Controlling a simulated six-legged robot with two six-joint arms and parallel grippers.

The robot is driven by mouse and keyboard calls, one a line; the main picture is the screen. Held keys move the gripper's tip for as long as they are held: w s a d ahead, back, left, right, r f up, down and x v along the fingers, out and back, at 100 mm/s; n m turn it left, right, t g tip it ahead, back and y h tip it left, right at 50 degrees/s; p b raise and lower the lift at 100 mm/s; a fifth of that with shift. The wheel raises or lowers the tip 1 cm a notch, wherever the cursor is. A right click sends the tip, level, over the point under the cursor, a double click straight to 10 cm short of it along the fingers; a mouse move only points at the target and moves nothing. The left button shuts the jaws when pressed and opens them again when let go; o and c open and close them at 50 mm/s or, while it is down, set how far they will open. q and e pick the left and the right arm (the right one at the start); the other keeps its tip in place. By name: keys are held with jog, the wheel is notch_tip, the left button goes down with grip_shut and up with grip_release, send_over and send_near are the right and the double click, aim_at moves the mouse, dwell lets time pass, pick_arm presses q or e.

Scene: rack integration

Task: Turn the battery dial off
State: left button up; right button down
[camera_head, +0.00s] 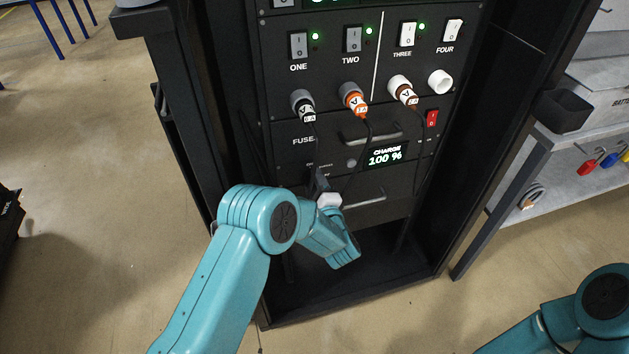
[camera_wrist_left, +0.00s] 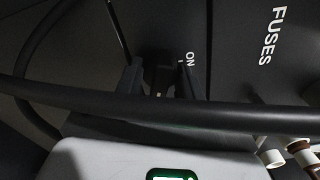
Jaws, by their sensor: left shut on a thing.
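The black battery dial (camera_wrist_left: 158,78) sits on the dark rack panel beside a white ON label, seen in the left wrist view. My left gripper (camera_wrist_left: 158,84) has one finger on each side of the dial and is shut on it. In the head view my left gripper (camera_head: 318,181) reaches the panel below the FUSES label and hides most of the dial there. The dial's exact pointing is too dark to tell. My right arm shows at the lower right of the head view, but its gripper is out of frame.
A charge display (camera_head: 385,157) reads 100 %. Above are several rocker switches with green lights and several plugged connectors (camera_head: 354,99). A dark cable (camera_wrist_left: 200,113) crosses close in front of my left gripper. A red switch (camera_head: 432,118) is at the right. A workbench (camera_head: 560,165) stands beyond the rack.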

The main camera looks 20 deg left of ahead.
pick_arm(q)
jog(key=shift+a+m, duration=0.1)
jog(key=shift+m, duration=0.5)
jog(key=o, duration=1.1)
jog(key=shift+c, duration=0.2)
jog(key=v, duration=1.6)
jog(key=shift+s, duration=0.1)
